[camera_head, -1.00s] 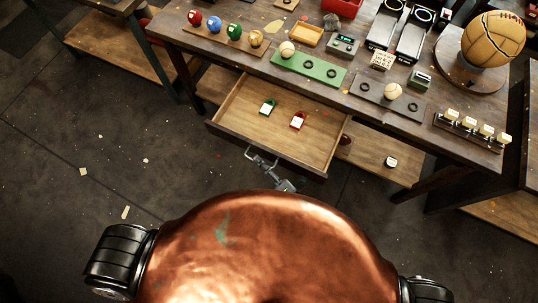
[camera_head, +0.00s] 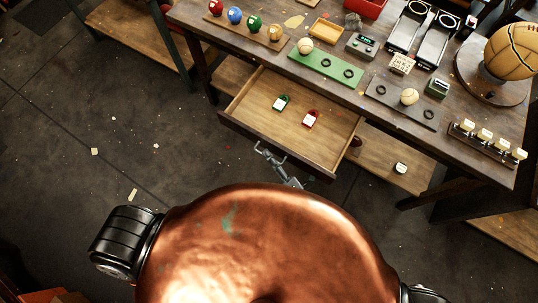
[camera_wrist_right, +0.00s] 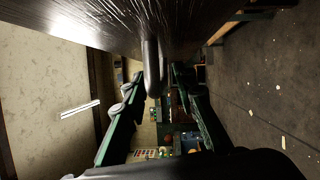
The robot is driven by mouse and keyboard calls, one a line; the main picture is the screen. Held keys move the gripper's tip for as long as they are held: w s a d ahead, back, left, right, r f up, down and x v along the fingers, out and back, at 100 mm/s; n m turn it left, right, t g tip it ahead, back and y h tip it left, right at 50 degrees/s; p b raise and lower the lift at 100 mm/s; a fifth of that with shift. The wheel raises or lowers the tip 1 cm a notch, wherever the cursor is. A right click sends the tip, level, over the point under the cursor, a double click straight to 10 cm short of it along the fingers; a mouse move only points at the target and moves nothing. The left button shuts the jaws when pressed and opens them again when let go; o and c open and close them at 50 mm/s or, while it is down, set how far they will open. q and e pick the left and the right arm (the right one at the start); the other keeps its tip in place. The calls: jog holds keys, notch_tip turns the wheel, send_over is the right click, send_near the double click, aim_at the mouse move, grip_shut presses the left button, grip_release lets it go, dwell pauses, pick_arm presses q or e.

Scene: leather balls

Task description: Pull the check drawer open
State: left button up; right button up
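The drawer (camera_head: 325,140) is pulled out from under the workbench, with its inside in plain view. In the right wrist view the dark handle (camera_wrist_right: 152,65) hangs between the two fingers of the right gripper (camera_wrist_right: 154,85). The fingers are spread, with gaps visible beside the handle. My left gripper is not in view.
The workbench top (camera_head: 290,50) bears colored balls, a green board (camera_head: 325,65), a dark board (camera_head: 400,100) and a large ball (camera_head: 510,52) on a round stand. A lower shelf (camera_head: 390,155) is under the bench. The floor left of the drawer is mostly clear.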

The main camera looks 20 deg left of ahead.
jog(key=v, duration=1.1)
jog(key=shift+s+d, duration=0.25)
jog(key=shift+d, duration=0.1)
